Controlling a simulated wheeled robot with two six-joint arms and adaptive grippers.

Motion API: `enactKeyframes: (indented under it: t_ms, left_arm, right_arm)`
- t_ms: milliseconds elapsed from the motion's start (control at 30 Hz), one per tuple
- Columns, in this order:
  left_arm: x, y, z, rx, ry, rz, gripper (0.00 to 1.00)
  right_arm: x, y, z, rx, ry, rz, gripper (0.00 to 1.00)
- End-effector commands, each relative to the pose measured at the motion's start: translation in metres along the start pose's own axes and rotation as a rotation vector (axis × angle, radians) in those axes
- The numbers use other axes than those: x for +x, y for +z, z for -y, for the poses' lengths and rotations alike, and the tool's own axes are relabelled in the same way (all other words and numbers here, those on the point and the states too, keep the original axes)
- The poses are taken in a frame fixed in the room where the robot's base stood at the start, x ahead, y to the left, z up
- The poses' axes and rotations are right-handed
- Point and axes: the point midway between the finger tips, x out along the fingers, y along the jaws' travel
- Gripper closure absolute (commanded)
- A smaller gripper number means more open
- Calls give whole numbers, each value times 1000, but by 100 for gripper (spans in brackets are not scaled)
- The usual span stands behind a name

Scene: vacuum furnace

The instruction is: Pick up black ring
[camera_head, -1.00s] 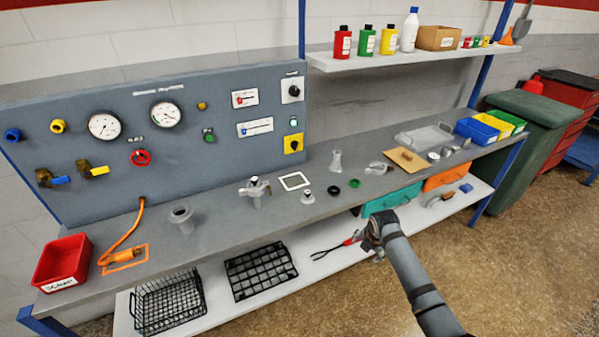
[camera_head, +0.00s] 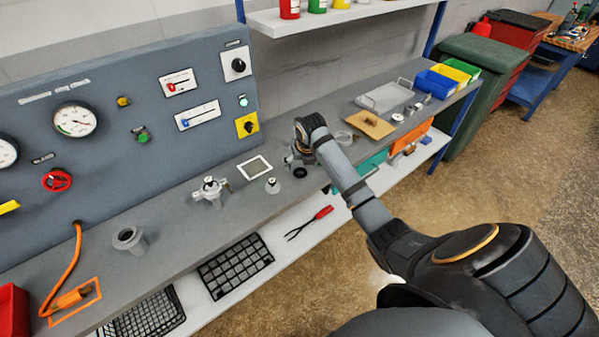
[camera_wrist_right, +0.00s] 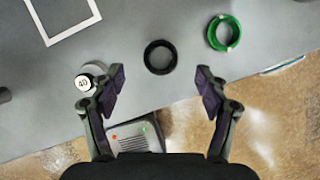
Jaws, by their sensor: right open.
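The black ring (camera_wrist_right: 160,57) lies flat on the grey workbench in the right wrist view, ahead of my fingertips and about midway between them. My left gripper is in neither current view.
A green ring (camera_wrist_right: 225,33) lies right of the black ring. A small fitting marked 40 (camera_wrist_right: 87,82) stands close to the left finger. A white square frame (camera_head: 254,167) lies on the workbench (camera_head: 165,215). A tan board (camera_head: 370,124) lies farther right.

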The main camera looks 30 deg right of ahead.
Motion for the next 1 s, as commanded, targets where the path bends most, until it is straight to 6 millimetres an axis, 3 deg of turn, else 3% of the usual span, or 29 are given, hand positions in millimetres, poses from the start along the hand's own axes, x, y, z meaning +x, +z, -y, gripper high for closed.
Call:
enactKeyframes:
  t_ms: [133, 333, 567, 900, 1000]
  left_arm:
    - [-10, -18, 1, -1, 0, -28, 60]
    - [-13, -7, 1, 0, 1, -10, 60]
    - [-13, 0, -2, -1, 3, 1, 60]
    - [-13, -1, -2, -1, 3, 0, 60]
    - [-13, -2, -2, -1, 3, -2, 60]
  right_arm:
    - [17, -4, 0, 1, 1, -7, 25]
    - [48, -5, 1, 1, 0, -3, 25]
    - [51, -5, 1, 0, 0, 0, 25]
    - [51, -5, 1, 0, 0, -1, 68]
    - [51, -5, 1, 0, 0, -1, 69]
